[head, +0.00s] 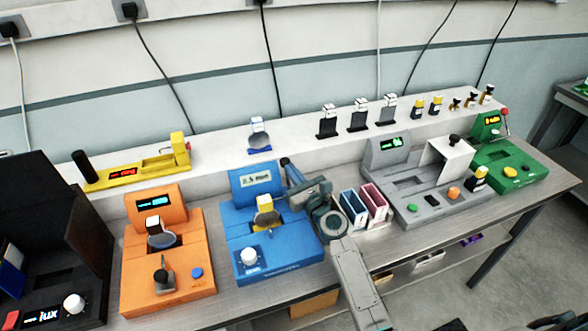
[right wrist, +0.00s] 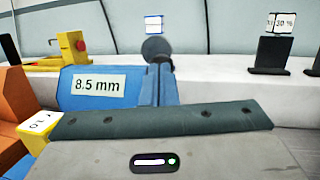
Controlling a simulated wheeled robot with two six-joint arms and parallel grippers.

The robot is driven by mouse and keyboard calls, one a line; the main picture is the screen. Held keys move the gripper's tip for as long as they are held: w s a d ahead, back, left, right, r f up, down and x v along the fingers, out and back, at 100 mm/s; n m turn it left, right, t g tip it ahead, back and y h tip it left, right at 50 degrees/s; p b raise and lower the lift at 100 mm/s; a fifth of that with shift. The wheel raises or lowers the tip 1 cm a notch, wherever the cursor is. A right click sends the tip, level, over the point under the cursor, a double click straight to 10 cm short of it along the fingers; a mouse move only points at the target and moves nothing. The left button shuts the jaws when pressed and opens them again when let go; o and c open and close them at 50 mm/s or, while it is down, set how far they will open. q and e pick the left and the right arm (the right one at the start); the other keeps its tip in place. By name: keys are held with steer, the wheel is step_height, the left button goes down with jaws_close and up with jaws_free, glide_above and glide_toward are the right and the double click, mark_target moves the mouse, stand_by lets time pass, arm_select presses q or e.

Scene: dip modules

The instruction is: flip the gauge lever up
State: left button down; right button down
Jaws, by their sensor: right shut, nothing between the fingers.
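The gauge (head: 257,181) is a blue device on the bench with a tilted display. In the right wrist view the display (right wrist: 98,85) reads 8.5 mm. A lever with a round dark knob (head: 285,162) stands at the gauge's right side and points up; the knob (right wrist: 157,49) also shows in the right wrist view, beyond the gripper. My right gripper (head: 294,194) is shut and empty, close to the lever's lower part at the gauge's right edge. I cannot tell whether it touches the lever. My left gripper is not in view.
An orange device (head: 168,250) stands left of the gauge. Blue and pink open boxes (head: 374,203) and a grey device (head: 430,190) stand to the right. A white shelf (head: 220,150) with small modules runs behind. A yellow-topped module (head: 265,208) sits on the gauge.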

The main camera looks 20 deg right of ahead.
steer(key=shift+w+f, duration=0.1)
steer(key=shift+w, duration=0.9)
stand_by(0.3)
